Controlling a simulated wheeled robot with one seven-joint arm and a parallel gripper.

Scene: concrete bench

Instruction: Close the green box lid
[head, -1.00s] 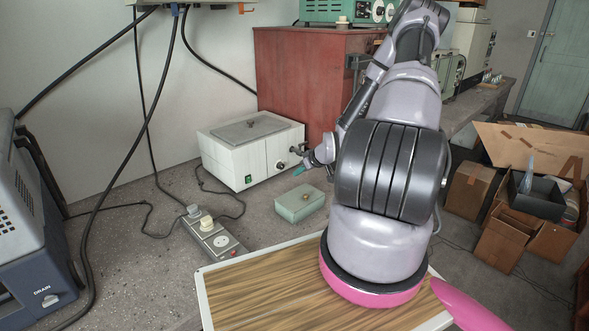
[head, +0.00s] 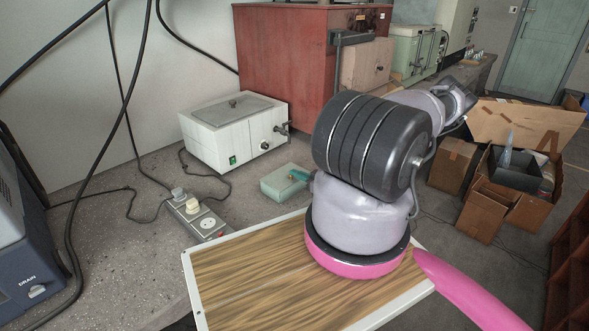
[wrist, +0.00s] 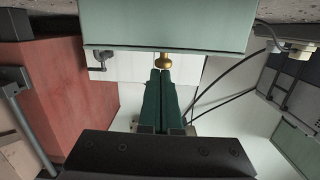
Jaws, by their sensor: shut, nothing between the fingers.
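The small pale green box (head: 279,187) sits on the bench in front of the white bath unit. In the wrist view, which looks upside down, its green face (wrist: 165,24) fills the top, with a brass knob (wrist: 164,62) projecting from its edge. The lid looks about flat on the box; I cannot tell whether a gap remains. My gripper (head: 298,175) is over the box's right part in the head view. In the wrist view my gripper (wrist: 160,72) has its green fingers together and empty, tips close to the knob; contact is unclear.
The white bath unit (head: 225,140) with a tap stands behind the box. A power strip (head: 200,220) with cables lies to the left. A wood-topped board (head: 250,275) is in front. The red cabinet (head: 285,60) stands behind. Bare bench lies left of the board.

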